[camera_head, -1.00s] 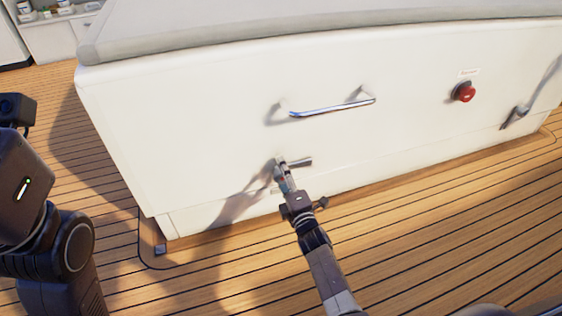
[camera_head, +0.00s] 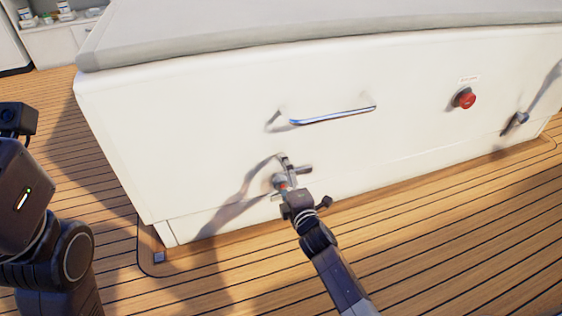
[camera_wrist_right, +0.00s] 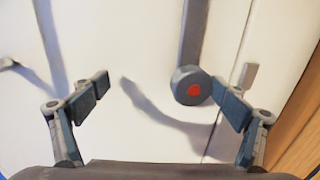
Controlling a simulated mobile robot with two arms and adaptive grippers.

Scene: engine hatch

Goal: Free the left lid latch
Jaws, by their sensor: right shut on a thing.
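The left lid latch (camera_head: 279,182) sits low on the white hatch front. In the right wrist view the latch (camera_wrist_right: 192,88) shows a round grey hub with a red centre, and a flat lever (camera_wrist_right: 194,30) leads up from it. In the head view the lever points right. In the wrist view the right finger touches the hub's edge; a gap shows beside the left finger. My left arm shows at the left edge; its fingers are out of view.
A chrome handle (camera_head: 333,116) sits on the hatch front above the latch. A red button (camera_head: 465,98) and a second latch (camera_head: 516,122) are farther right. The grey lid (camera_head: 300,25) lies on top. The plank deck (camera_head: 450,230) in front is clear.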

